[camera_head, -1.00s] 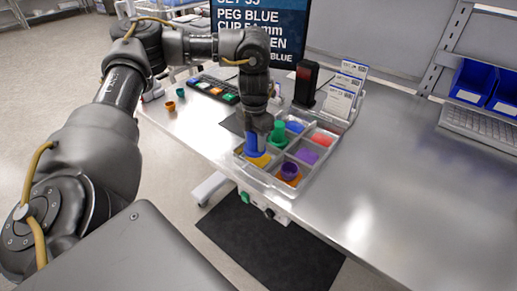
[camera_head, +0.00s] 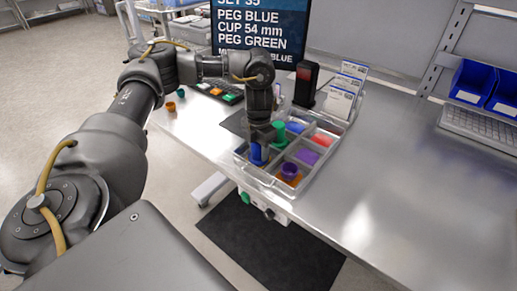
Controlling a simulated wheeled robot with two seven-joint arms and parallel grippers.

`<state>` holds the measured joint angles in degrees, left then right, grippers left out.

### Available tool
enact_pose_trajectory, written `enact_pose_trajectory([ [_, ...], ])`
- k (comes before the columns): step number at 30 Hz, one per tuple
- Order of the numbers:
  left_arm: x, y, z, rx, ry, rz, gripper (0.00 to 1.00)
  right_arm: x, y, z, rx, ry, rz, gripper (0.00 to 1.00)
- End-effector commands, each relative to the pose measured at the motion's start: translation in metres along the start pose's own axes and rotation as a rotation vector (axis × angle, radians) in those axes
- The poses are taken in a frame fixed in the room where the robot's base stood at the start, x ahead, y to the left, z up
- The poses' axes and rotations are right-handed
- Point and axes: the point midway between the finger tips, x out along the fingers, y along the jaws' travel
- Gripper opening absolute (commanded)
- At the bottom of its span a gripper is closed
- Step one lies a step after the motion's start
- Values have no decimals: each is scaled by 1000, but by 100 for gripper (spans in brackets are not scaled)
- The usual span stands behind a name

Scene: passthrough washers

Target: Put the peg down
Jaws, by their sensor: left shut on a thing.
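My left gripper (camera_head: 261,136) points down over the front left of the clear tray (camera_head: 313,176) and is shut on a blue peg (camera_head: 257,154). The peg is about upright in the front left compartment, low near its floor. I cannot tell whether it touches the floor. A green piece (camera_head: 279,134) stands just right of the gripper, in the compartment behind. My right gripper is not in view.
A dark scanner-like device (camera_head: 306,84) and label cards (camera_head: 342,95) stand behind the tray.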

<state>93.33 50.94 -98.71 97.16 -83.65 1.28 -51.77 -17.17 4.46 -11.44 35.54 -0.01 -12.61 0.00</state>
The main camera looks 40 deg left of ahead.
Motion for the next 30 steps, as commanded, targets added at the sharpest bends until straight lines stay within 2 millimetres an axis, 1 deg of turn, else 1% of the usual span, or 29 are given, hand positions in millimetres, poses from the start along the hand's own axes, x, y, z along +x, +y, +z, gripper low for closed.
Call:
enact_pose_trajectory([
  [3,4,0,0,0,1,0,18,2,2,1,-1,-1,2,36],
  [4,3,0,0,0,1,0,45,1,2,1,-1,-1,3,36],
  [8,3,0,0,0,1,0,62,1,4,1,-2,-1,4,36],
  [16,2,0,0,0,0,0,63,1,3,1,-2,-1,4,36],
  [20,-6,0,1,0,-3,1,63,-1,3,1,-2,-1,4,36],
  [23,-20,0,1,1,-5,1,63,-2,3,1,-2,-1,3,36],
  [30,-69,0,2,1,-6,3,63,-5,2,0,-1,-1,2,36],
])
